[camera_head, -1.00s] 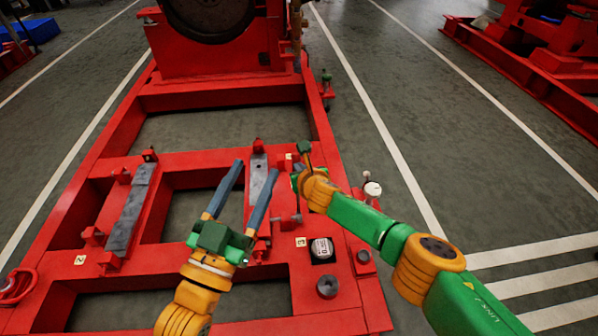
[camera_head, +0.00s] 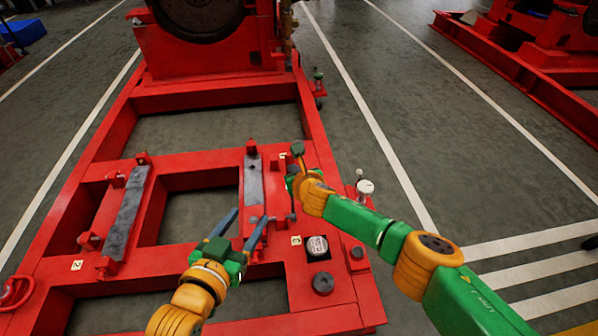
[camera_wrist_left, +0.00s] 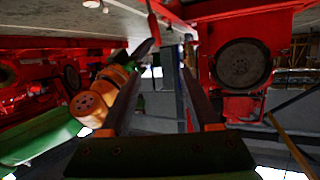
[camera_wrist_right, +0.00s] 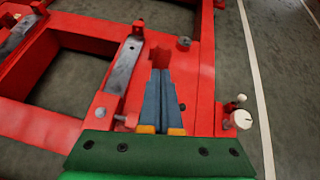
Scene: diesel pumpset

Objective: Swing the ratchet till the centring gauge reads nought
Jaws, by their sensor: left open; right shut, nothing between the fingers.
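My left gripper (camera_head: 251,214) is open and empty, above the red frame beside the near end of the right grey strip. In the left wrist view its two fingers reach forward with a gap between them. My right gripper (camera_wrist_right: 162,80) is shut with nothing between its fingers. In the right wrist view its blue fingers point at a red block (camera_wrist_right: 159,54). A white-faced round dial in a dark square mount (camera_head: 317,247), possibly the centring gauge, sits on the frame; its reading is too small to tell. I cannot pick out the ratchet with certainty.
The red frame (camera_head: 190,95) carries two grey strips (camera_head: 126,212), a dark round puck (camera_head: 323,283) and numbered plates. A white round-headed fitting (camera_head: 365,187) stands on its right edge. A large engine wheel is at the back. Open floor lies right of the frame.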

